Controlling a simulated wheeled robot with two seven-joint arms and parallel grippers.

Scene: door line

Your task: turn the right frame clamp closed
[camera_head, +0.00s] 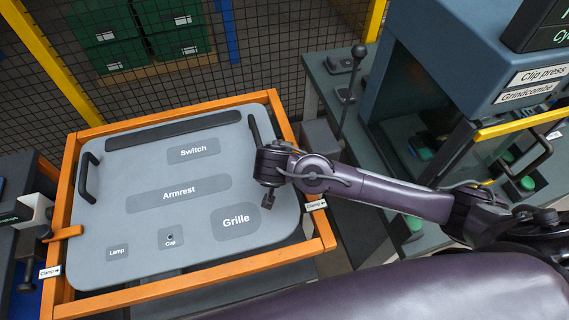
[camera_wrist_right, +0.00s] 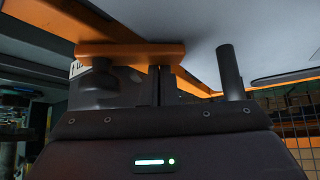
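The right frame clamp's label (camera_head: 315,205) sits on the right rail of the orange frame (camera_head: 283,130). In the head view my right gripper (camera_head: 268,205) hangs over the panel's right edge beside that label, and the clamp's lever is not clearly visible there. In the right wrist view an orange clamp bar (camera_wrist_right: 130,49) crosses the frame rail, with a label partly showing behind it. Contact cannot be told. My left gripper is not in view.
The grey panel (camera_head: 120,210) with Switch, Armrest, Grille, Cup and Lamp areas lies inside the frame. A left clamp bar (camera_head: 63,233) crosses the left rail. A clip press (camera_head: 470,70) stands at the right. A mesh fence (camera_head: 270,40) stands behind.

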